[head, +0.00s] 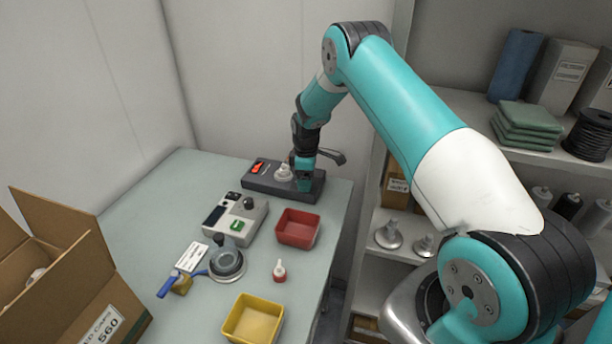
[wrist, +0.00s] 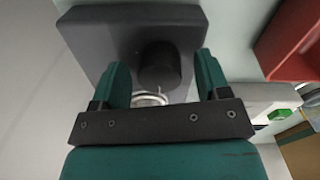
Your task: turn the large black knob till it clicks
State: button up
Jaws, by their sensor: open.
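The large black knob (wrist: 158,66) stands on a dark block (wrist: 105,42) in the wrist view. My gripper (wrist: 162,72) is open, with one teal finger on each side of the knob and a visible gap on both sides. In the head view my gripper (head: 304,173) is low over the right end of the dark block (head: 258,182). The knob cannot be made out there, hidden by the gripper. A white round part (head: 284,173) sits on the block beside my gripper; a pale ring (wrist: 150,99) shows just below the knob in the wrist view.
A grey control box (head: 236,217) with a small black knob and green button stands in front of the block. A red bin (head: 297,228) is beside it. A yellow bin (head: 252,320), a red-and-white bottle (head: 280,270), a clamp fixture (head: 227,262) and an open carton (head: 60,270) stand nearer.

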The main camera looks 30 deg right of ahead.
jog(key=c, duration=0.9)
